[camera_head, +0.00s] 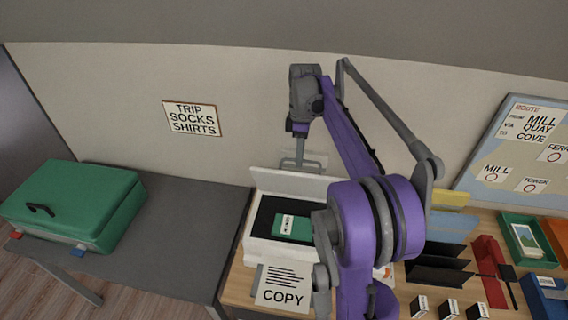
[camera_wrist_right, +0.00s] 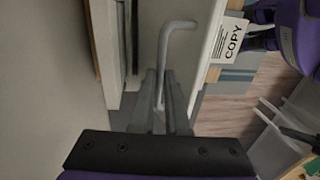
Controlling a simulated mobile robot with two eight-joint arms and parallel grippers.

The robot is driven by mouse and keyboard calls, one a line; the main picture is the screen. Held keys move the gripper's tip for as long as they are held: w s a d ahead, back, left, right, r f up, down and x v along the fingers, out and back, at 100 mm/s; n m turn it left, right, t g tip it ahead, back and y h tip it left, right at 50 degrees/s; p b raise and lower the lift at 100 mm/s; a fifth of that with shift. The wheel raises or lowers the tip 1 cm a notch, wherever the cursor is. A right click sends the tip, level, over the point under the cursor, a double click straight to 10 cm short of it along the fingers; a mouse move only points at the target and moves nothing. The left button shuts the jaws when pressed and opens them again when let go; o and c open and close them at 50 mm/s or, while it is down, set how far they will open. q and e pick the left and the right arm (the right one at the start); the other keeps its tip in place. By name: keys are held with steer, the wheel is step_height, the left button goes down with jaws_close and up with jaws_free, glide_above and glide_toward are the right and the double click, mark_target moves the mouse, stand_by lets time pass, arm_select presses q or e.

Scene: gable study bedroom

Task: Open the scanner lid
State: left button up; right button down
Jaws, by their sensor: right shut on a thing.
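The white scanner (camera_head: 256,249) stands on the wooden desk against the wall. Its lid (camera_head: 285,183) is raised at the back, and the dark bed shows, with a green booklet (camera_head: 290,227) lying in it. My right gripper (camera_head: 297,160) is above the lid's top edge, pointing down. In the right wrist view, my right gripper (camera_wrist_right: 163,100) is shut on a grey bent bar, the lid handle (camera_wrist_right: 176,25). My right arm hides the scanner's right side. My left gripper is not in view.
A COPY card (camera_head: 283,288) is at the scanner's front. Black dividers (camera_head: 440,262), a red holder (camera_head: 490,270) and a green tray (camera_head: 522,240) stand to the right. A green suitcase (camera_head: 75,200) lies on the grey table (camera_head: 185,240), whose right part is clear.

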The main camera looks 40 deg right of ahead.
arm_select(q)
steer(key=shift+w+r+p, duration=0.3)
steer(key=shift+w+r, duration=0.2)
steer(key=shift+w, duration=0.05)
arm_select(e)
steer(key=shift+w+d+f+g+y, duration=0.1)
steer(key=shift+w+d+g+y, duration=0.15)
steer(key=shift+w+d, duration=0.4)
steer(key=shift+w+d+f+g+y, duration=0.1)
steer(key=shift+w+d+g+y, duration=0.25)
steer(key=shift+d, duration=0.35)
steer(key=c, duration=0.9)
jaws_free()
steer(key=shift+d, duration=0.1)
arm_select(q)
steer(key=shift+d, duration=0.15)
arm_select(e)
steer(key=shift+r, duration=0.1)
